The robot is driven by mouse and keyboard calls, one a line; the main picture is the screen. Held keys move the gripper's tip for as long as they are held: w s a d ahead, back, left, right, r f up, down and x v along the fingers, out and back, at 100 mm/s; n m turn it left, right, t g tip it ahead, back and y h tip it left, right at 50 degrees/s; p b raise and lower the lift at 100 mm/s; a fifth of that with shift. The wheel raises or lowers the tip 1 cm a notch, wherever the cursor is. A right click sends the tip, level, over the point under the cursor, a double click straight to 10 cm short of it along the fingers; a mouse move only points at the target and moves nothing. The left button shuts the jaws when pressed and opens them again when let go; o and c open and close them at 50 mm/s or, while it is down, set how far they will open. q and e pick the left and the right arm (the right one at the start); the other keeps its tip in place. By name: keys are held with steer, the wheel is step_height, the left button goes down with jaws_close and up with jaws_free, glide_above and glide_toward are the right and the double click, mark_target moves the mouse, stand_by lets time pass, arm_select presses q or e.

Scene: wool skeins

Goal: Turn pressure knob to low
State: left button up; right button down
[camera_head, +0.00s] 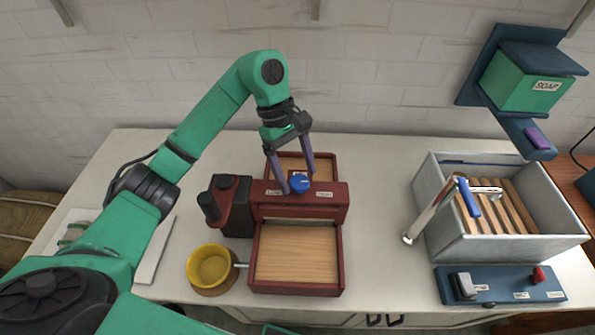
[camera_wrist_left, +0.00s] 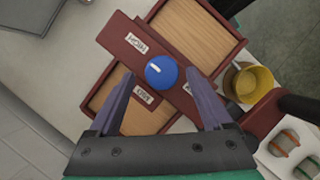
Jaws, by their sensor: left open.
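The blue round pressure knob (camera_head: 299,183) sits on the dark red crossbar of a press (camera_head: 328,207) with wooden boards. In the left wrist view the knob (camera_wrist_left: 161,71) shows a short white mark on its left part. A label reading HIGH (camera_wrist_left: 136,42) is to its upper left, and a smaller, unclear label (camera_wrist_left: 143,97) is below it. My left gripper (camera_head: 297,181) is open, its two purple fingers pointing down on either side of the knob. In the wrist view its fingers (camera_wrist_left: 160,75) reach towards the knob from below. I cannot tell whether they touch it. My right gripper is out of view.
A dark red crank housing (camera_head: 232,215) and a yellow cup (camera_head: 210,267) stand left of the press. A grey basin (camera_head: 446,247) with slats and a faucet is at the right, with a blue lever panel (camera_head: 505,288) before it. The counter between is clear.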

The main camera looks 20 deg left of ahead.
arm_select(q)
steer(key=shift+s+d+f, duration=0.1)
steer(key=shift+s+f, duration=0.05)
steer(key=shift+s, duration=0.2)
steer(key=shift+c, duration=1.2)
jaws_close()
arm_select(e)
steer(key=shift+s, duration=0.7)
arm_select(q)
steer(key=shift+f, duration=0.1)
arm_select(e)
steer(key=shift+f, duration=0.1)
